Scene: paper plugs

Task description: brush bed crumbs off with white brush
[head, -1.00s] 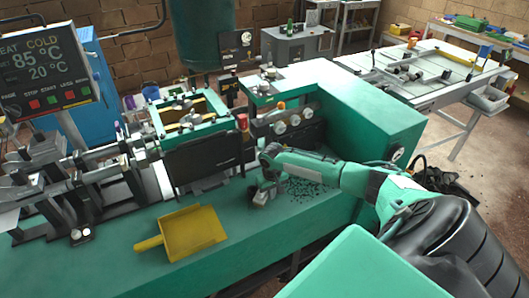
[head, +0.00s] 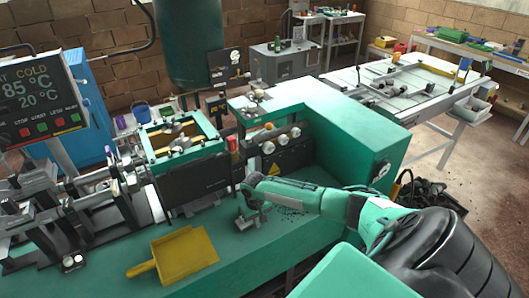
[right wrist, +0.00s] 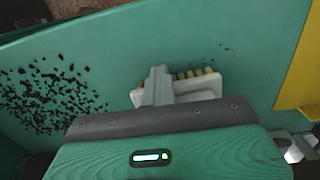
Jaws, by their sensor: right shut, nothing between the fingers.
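The white brush (right wrist: 207,95) lies on the green bed (right wrist: 255,60), its pale yellow bristles along the far side in the right wrist view. My right gripper (right wrist: 158,85) is shut over the brush's white body, with nothing between its fingers; I cannot tell whether they touch it. In the head view my right gripper (head: 250,212) is low over the bed, between the crumbs and the dustpan, and mostly hides the brush. Dark crumbs (right wrist: 50,100) are scattered left of the brush in the wrist view; my arm partly covers them in the head view (head: 290,211). My left gripper is out of view.
A yellow dustpan (head: 187,254) lies on the bed left of the gripper. Black-fronted machine parts (head: 195,182) stand behind it, and a green housing (head: 345,135) rises behind my right arm.

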